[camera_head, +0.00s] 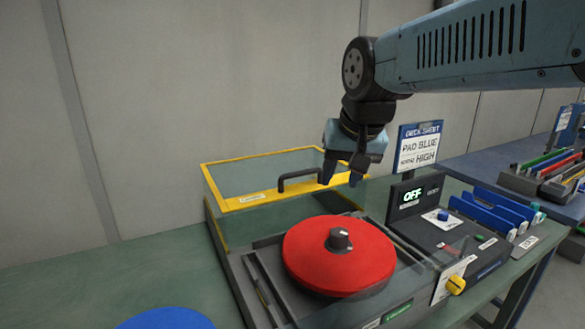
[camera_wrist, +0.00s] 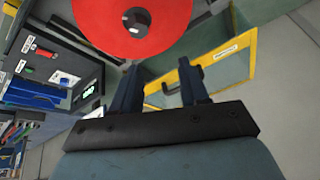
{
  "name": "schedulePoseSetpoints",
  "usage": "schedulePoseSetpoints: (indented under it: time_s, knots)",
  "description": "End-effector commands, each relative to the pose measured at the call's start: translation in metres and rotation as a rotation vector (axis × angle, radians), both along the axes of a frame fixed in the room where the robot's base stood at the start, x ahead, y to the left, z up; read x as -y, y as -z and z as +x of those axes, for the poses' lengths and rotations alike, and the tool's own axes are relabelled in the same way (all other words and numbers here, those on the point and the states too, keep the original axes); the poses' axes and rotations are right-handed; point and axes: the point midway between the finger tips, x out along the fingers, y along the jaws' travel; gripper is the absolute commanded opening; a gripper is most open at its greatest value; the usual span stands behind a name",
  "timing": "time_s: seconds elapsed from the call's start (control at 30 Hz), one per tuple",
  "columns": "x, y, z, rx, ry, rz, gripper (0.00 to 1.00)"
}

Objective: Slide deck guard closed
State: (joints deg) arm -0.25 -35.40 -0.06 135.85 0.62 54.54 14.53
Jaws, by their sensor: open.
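The deck guard (camera_head: 235,202) is a clear cover with a yellow frame, standing at the back of the machine behind the red round pad (camera_head: 335,262), which is uncovered. A black bar handle (camera_head: 298,176) is on the guard's front yellow bar. My gripper (camera_head: 341,179) is open and points down at the right end of the handle. In the wrist view the yellow guard frame (camera_wrist: 238,42) lies beyond my fingers, and part of the dark handle shows by the right finger. I cannot tell whether the handle is between the fingers.
A control box with an OFF display (camera_head: 413,194) and blue racks (camera_head: 495,210) stand right of the pad. A sign (camera_head: 419,147) reads PAD BLUE and HIGH. A blue disc (camera_head: 168,319) lies on the green bench at front left. The bench left of the machine is otherwise clear.

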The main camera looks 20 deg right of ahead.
Motion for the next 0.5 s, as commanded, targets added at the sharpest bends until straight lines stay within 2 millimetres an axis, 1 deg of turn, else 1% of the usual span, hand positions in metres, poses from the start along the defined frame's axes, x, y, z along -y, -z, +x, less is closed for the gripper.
schedulePoseSetpoints:
  time_s: [0.03, 0.2, 0.33, 0.5]
  knots:
    - [0.0, -0.007, 0.016, -0.02, 0.058, 0.029, 0.44]
    - [0.001, -0.027, 0.064, -0.077, 0.285, 0.132, 0.44]
    - [0.003, -0.037, 0.102, -0.121, 0.462, 0.2, 0.44]
    - [0.004, -0.045, 0.154, -0.173, 0.695, 0.277, 0.44]
